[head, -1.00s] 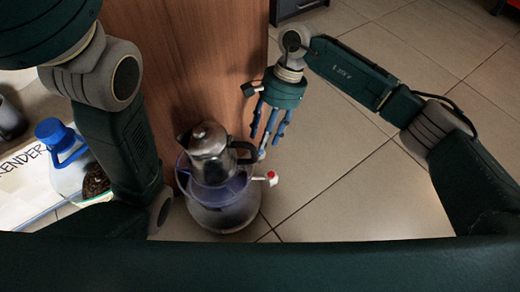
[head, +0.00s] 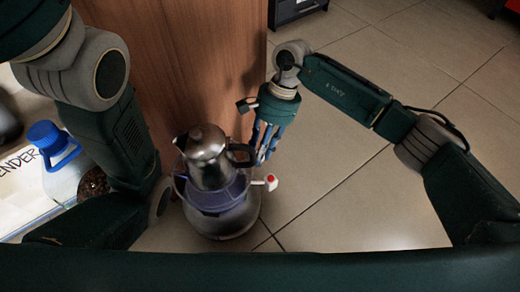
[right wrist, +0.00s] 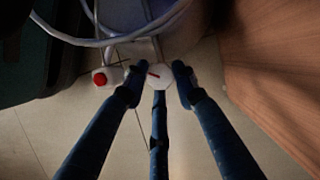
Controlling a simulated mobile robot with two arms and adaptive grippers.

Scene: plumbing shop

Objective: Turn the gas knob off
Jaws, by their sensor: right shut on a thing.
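The gas burner (head: 222,222) stands on the floor with a metal kettle (head: 207,150) upright on it. The white gas knob (right wrist: 158,76), with a red mark on its face, is on the burner's side in the right wrist view. My right gripper (head: 264,153) reaches down beside the kettle's black handle. In the right wrist view its blue fingers (right wrist: 155,92) are closed around the knob from both sides and from below. In the head view the fingers hide the knob. My left arm comes in from the left, but its gripper is out of view.
A white fitting with a red button (head: 271,182) sticks out from the burner, close to the fingers. A brown wooden panel (head: 185,70) stands behind the kettle. A blue-capped jug (head: 62,165) is at left. Tiled floor at right is clear.

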